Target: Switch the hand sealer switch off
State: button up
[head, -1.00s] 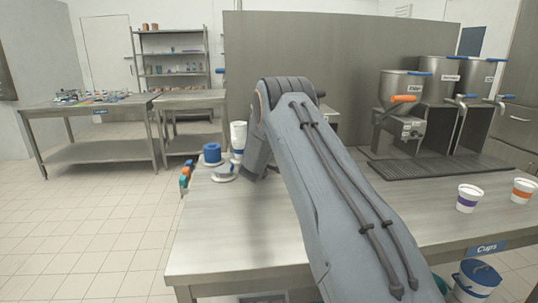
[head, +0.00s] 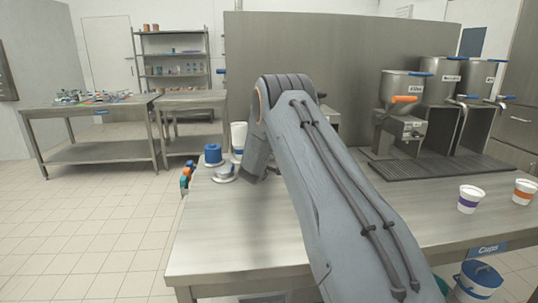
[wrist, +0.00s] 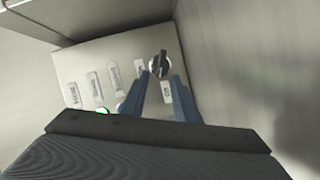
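The hand sealer's panel (wrist: 100,60) is a pale plate with several label tags, seen tilted in the wrist view. Its switch is a dark rotary knob (wrist: 158,64) on a round base at the panel's right side. An "Off" tag (wrist: 166,92) sits below the knob, and another tag (wrist: 140,68) is to its left, partly covered by a finger. My gripper (wrist: 160,77) has its two blue fingers apart, pointing at the panel with the knob at or just beyond their tips. I cannot tell whether they touch it. In the head view my arm hides the gripper and most of the sealer.
A green light (wrist: 102,110) shows at the panel's lower edge. Metal walls stand close on both sides of the panel. The table's front left is clear.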

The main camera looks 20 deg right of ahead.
jog(key=shift+b+v, duration=0.35)
jog(key=shift+v, duration=3.15)
jog(key=shift+a, duration=0.1)
